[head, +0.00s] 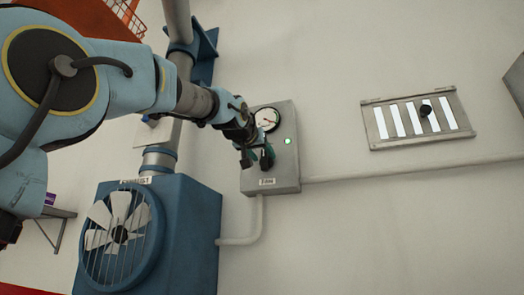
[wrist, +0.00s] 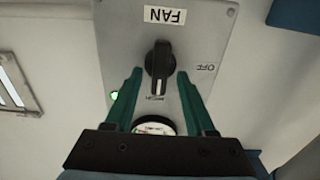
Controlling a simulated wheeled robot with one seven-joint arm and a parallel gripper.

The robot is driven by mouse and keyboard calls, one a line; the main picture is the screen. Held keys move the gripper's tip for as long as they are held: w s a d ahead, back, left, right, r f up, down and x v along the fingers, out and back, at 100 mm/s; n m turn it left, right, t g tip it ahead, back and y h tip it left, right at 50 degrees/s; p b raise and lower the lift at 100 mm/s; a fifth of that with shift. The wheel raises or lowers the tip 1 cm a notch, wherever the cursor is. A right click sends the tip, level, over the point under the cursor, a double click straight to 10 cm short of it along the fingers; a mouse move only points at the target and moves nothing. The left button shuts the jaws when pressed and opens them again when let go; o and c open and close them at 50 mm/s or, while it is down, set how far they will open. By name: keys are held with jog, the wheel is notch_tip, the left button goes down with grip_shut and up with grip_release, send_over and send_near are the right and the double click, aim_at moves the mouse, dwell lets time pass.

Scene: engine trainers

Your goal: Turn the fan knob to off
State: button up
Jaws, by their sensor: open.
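The black fan knob (wrist: 160,62) is on a grey control box (wrist: 205,30) labelled FAN. In the wrist view, which is upside down, its white pointer line aims at a mark that seems to read HIGH, and OFF (wrist: 205,67) is printed to the right. My gripper (wrist: 160,73) is open, with one green finger on each side of the knob. I see no clear contact. In the head view the gripper (head: 256,159) is at the control box (head: 286,170), and the knob (head: 267,157) is partly hidden by it.
A round gauge (head: 267,119) and a lit green lamp (head: 288,141) are on the box. A blue fan unit (head: 190,235) with a caged fan stands below left, with a pipe above it. A slatted vent (head: 385,120) is on the wall at right.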

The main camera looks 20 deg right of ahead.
grip_shut()
dwell(0.5)
